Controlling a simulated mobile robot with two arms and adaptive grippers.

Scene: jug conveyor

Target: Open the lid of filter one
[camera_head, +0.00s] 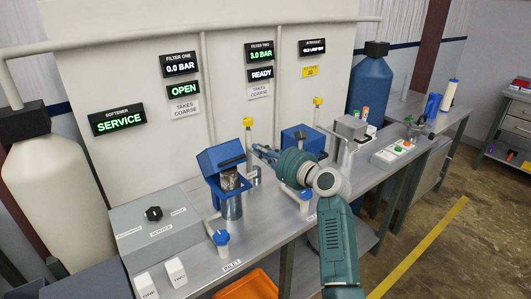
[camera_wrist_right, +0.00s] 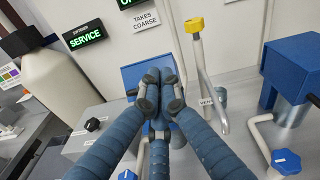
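Filter one (camera_head: 232,205) stands on the bench in the head view. Its blue lid (camera_head: 217,157) is tilted up at the back, and a grey-brown insert (camera_head: 229,180) shows in the opening below. The sign above (camera_head: 183,90) reads OPEN and the gauge (camera_head: 181,66) reads 0.0 BAR. My right gripper (camera_head: 262,152) is just right of the raised lid. In the right wrist view the fingers of the right gripper (camera_wrist_right: 159,82) meet at their tips with nothing visible between them, in front of the blue lid (camera_wrist_right: 131,76). Contact cannot be told. My left gripper is not in view.
Filter two (camera_head: 301,138) is behind my right gripper, its sign reading READY. Yellow-topped valves (camera_head: 318,101) and blue-handled valves (camera_head: 221,238) stand around the filters. A grey box with a black knob (camera_head: 153,213) is at left. An orange bin (camera_head: 255,285) is below the bench edge.

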